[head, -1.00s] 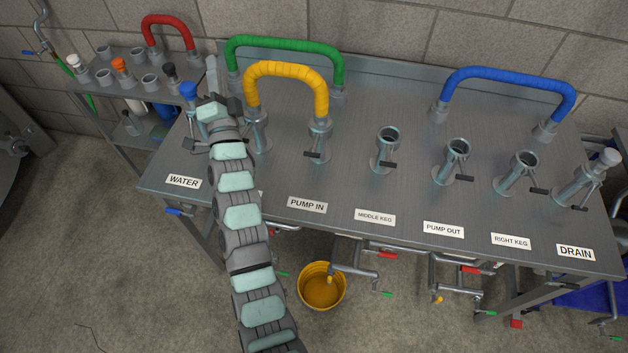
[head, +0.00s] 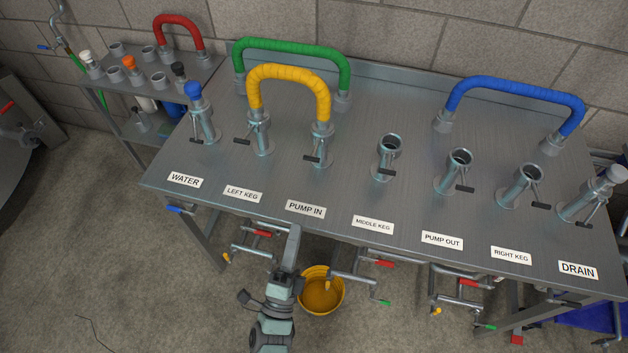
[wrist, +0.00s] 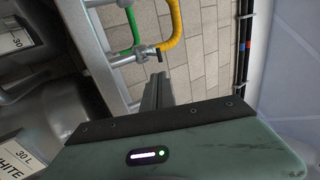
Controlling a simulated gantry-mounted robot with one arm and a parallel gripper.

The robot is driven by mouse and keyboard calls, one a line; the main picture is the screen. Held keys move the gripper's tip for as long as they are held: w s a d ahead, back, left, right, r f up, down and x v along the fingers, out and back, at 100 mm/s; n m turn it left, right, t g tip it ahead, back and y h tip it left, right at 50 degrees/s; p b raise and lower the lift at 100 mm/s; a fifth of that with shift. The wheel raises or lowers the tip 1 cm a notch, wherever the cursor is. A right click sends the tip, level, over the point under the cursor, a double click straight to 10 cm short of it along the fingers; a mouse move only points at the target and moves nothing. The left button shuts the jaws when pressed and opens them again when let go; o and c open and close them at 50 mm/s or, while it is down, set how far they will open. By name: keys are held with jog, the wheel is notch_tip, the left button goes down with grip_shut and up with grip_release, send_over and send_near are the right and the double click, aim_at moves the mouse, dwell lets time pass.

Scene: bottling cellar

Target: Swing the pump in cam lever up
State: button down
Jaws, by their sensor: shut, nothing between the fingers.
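The pump in port (head: 321,145) is the upright steel fitting behind the PUMP IN label (head: 305,208). One end of the yellow hose (head: 290,77) sits on it. Its cam lever (head: 312,158) has a dark grip and sticks out low to the left side of the fitting. My gripper (head: 295,229) is shut and empty at the table's front edge, just below the PUMP IN label and apart from the lever. In the wrist view the closed fingers (wrist: 157,92) point toward a fitting below the yellow hose (wrist: 172,30).
The yellow hose's other end is on the left keg port (head: 259,138). The water port (head: 205,120) has a blue plug. The middle keg port (head: 388,155) stands open to the right. A green hose (head: 292,47) arches behind. A yellow bucket (head: 322,292) is on the floor.

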jog(key=b+x, duration=0.3)
jog(key=x, duration=1.1)
jog(key=g+p, duration=0.1)
jog(key=r+p, duration=0.1)
jog(key=p, duration=0.1)
jog(key=shift+w+d+r+g+y, duration=0.1)
jog(key=shift+w+r+g+y, duration=0.05)
jog(key=shift+r+g+y, duration=0.2)
jog(key=f+p+v, duration=0.1)
jog(key=v, duration=1.3)
jog(key=shift+p, duration=0.4)
jog(key=shift+r, duration=0.1)
